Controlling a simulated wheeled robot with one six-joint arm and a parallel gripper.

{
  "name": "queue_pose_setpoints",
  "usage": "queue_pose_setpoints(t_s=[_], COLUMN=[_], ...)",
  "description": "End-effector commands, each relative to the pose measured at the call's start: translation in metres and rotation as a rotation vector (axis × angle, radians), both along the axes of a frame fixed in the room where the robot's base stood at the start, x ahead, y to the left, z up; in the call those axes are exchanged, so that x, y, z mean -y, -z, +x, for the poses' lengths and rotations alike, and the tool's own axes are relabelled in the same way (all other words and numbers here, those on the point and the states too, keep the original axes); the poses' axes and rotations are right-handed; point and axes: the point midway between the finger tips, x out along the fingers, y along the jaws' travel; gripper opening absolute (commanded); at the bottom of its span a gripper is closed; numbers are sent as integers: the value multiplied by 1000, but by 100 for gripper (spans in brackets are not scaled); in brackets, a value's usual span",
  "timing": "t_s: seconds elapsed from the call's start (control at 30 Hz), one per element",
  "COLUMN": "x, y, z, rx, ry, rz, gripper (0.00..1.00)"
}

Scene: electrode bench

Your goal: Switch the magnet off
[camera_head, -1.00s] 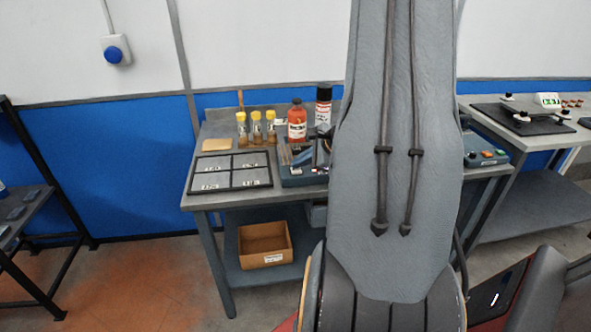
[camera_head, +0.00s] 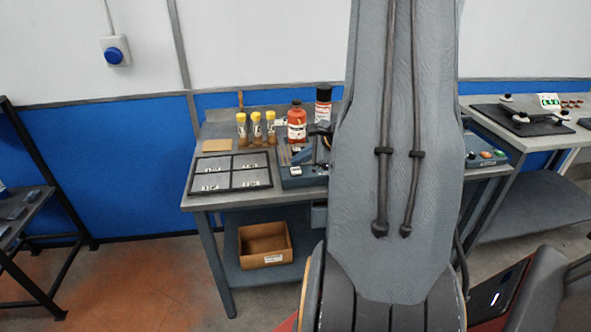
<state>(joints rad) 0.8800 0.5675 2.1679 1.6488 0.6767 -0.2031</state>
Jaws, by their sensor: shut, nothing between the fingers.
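No part is clearly recognisable as the magnet. My gripper's fingers cannot be made out; my large grey arm covers the middle of the view.
A cardboard box (camera_head: 264,245) sits on the shelf below. Another bench (camera_head: 500,125) stands at right.

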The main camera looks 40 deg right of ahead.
Motion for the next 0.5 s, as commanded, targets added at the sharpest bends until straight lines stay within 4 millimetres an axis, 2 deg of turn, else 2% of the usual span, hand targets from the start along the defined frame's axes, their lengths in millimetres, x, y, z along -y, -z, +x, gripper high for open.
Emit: queue_pose_setpoints(t_s=[0.5], x=[0], y=[-47], z=[0], rx=[0], ry=[-1], rz=[-1], gripper=[0])
